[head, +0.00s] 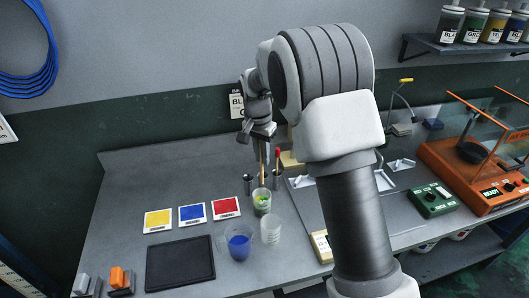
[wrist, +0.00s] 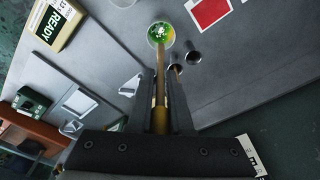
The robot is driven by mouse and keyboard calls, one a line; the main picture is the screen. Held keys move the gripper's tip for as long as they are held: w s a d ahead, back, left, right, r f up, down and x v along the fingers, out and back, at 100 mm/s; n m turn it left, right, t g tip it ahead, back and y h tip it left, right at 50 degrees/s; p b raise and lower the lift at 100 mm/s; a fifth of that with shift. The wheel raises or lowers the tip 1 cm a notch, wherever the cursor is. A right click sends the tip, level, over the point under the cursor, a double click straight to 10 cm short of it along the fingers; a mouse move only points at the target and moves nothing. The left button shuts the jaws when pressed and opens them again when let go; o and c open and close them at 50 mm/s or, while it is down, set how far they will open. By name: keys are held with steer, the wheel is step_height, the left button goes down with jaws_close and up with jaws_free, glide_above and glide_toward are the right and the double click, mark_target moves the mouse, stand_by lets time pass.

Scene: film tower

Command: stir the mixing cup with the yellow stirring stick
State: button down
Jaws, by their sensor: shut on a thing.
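The mixing cup (head: 262,203) is a small clear cup with green and yellow contents, standing on the bench near its middle. My gripper (head: 263,140) is above it, shut on the yellow stirring stick (head: 262,172), which points down. In the wrist view the stick (wrist: 174,80) runs from between my fingers (wrist: 160,112) to the cup (wrist: 160,36). Its far end is inside the cup's rim, among the green contents. Whether its tip touches the cup's bottom cannot be seen.
A clear cup (head: 270,232) and a cup of blue (head: 238,246) stand just in front. Metal holders (head: 248,184) flank the mixing cup's back; a red-topped stick (head: 277,155) stands behind. Color cards (head: 193,213) and a black mat (head: 180,263) lie left.

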mark_target(262, 183)
steer(key=shift+f+b, duration=3.9)
steer(key=shift+f, duration=2.3)
